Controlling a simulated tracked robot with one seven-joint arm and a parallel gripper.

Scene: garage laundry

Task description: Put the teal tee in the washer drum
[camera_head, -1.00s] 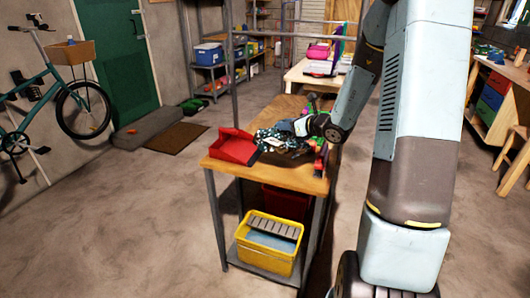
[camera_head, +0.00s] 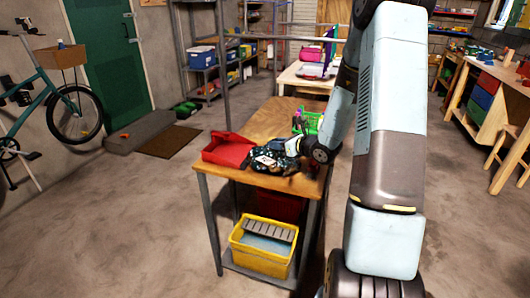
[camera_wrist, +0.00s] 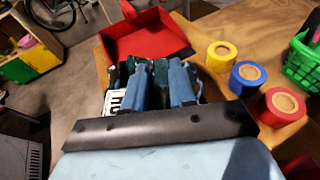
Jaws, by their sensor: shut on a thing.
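A dark, teal-patterned cloth, which looks like the teal tee (camera_head: 268,160), is bunched at the near end of the wooden-topped bench. My gripper (camera_head: 285,150) is low over the bench and shut on this cloth. In the wrist view, dark teal fabric (camera_wrist: 160,68) shows between and beyond the blue fingers of my gripper (camera_wrist: 158,80). I cannot tell whether the cloth is clear of the bench top. No washer drum can be made out in either view.
A red dustpan (camera_head: 228,150) lies left of the cloth. Yellow (camera_wrist: 221,56), blue (camera_wrist: 247,77) and red (camera_wrist: 282,106) tape rolls and a green basket (camera_wrist: 302,62) stand to its right. A yellow bucket (camera_head: 263,245) sits on the lower shelf.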

